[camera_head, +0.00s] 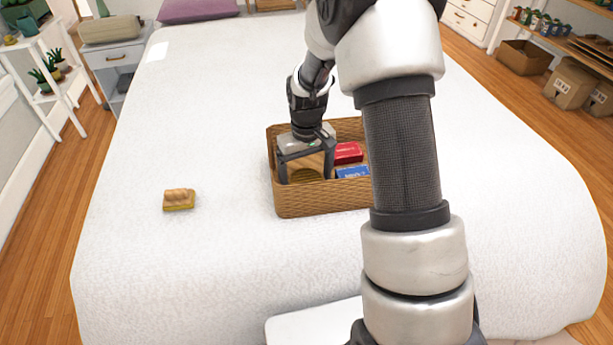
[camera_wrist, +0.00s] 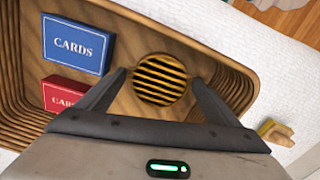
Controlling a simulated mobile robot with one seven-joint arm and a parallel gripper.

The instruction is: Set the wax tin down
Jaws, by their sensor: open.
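The wax tin (camera_wrist: 160,80), a round lid with black and yellow stripes, lies flat on the floor of the wicker basket (camera_head: 320,203). In the wrist view my gripper (camera_wrist: 158,84) has one finger on each side of the tin, with a visible gap to each. Nothing is held between the fingers.
In the basket, a blue cards box (camera_wrist: 77,44) and a red cards box (camera_wrist: 65,94) lie beside the tin. The basket stands on a white bed (camera_head: 215,255). A yellow-and-tan block (camera_head: 179,199) lies left of it. The bed around is clear.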

